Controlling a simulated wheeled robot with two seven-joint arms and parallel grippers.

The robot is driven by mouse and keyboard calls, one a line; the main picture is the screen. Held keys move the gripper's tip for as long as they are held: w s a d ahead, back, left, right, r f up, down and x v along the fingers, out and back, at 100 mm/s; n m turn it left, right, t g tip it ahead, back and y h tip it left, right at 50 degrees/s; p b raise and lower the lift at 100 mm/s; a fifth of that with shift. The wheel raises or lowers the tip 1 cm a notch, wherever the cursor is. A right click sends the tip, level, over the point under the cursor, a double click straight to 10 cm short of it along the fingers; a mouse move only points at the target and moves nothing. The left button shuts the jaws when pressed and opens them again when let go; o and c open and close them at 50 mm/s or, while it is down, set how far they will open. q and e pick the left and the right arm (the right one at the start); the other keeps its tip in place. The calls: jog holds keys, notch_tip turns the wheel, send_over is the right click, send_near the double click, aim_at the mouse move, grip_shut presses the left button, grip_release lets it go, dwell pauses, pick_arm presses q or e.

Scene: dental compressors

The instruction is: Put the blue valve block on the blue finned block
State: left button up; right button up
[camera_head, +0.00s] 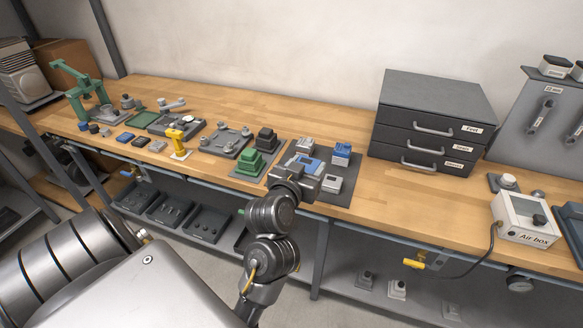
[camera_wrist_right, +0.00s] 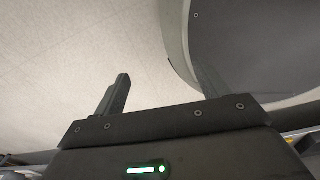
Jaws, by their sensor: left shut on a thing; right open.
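The blue finned block (camera_head: 342,150) stands at the back right of a dark mat on the workbench. The blue valve block (camera_head: 312,164) shows just beyond my left gripper (camera_head: 304,170), to the left of the finned block. My left gripper is shut on it and hides part of it. I cannot tell whether the valve block touches the mat. My right gripper (camera_wrist_right: 162,92) is open and empty in the right wrist view, pointing at a pale surface away from the bench objects.
The dark mat (camera_head: 345,197) also holds grey blocks (camera_head: 332,184) (camera_head: 305,145). Green and black blocks (camera_head: 250,161) stand to its left. A dark drawer cabinet (camera_head: 428,120) stands behind right. The bench between the mat and the air box (camera_head: 524,218) is clear.

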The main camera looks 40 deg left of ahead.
pick_arm(q)
jog(key=a, duration=0.1)
jog(key=a+y, duration=0.1)
jog(key=a, duration=0.1)
jog(key=shift+w+r+n, duration=0.15)
jog(key=shift+w+n, duration=0.05)
jog(key=shift+n, duration=0.2)
jog(key=w+a+f+b, duration=0.1)
jog(key=w+a+f, duration=0.3)
jog(key=w+a+f+b, duration=0.1)
jog(key=w+a+f, duration=0.3)
jog(key=a, duration=0.1)
jog(key=shift+w+f, duration=0.25)
jog(key=shift+w, duration=0.1)
jog(key=shift+w+a+f, duration=0.35)
jog(key=shift+a+f, duration=0.15)
jog(key=shift+f, duration=0.15)
notch_tip(320, 180, down, 2)
jog(key=shift+f+p, duration=0.15)
jog(key=shift+p, duration=0.25)
jog(key=shift+f, duration=0.4)
pick_arm(e)
jog(key=shift+w+a+f, duration=0.1)
jog(key=shift+w+f, duration=0.15)
jog(key=shift+w, duration=0.35)
jog(key=shift+w+f, duration=0.25)
jog(key=shift+w, duration=0.35)
pick_arm(q)
jog(key=shift+f, duration=0.1)
